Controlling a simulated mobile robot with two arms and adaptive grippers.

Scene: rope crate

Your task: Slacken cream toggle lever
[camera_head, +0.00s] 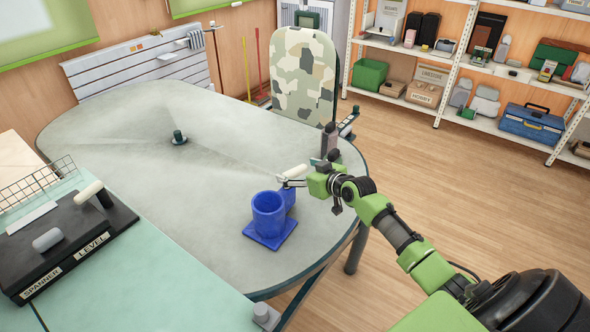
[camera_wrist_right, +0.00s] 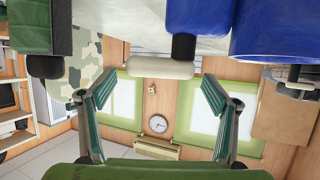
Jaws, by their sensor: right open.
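A cream toggle lever (camera_head: 293,172) shows at the right part of the grey table, beside a blue cup-shaped fixture (camera_head: 268,213) on a blue square base. In the right wrist view the cream lever (camera_wrist_right: 160,68) is a short bar on a dark stem, below a blue cylinder (camera_wrist_right: 200,15). My right gripper (camera_head: 284,182) is at the lever. In the wrist view my right gripper (camera_wrist_right: 158,90) is open, its fingers wide apart on either side, with the bar just above the gap between the tips. I cannot tell if they touch. My left gripper is not in view.
A black panel (camera_head: 60,240) labelled SPANNER and LEVEL lies at the left, with another cream handle (camera_head: 88,190) and a grey one. A dark upright item (camera_head: 329,138) stands behind my right gripper. A small dark knob (camera_head: 178,137) stands mid-table. The table's left part is mostly clear.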

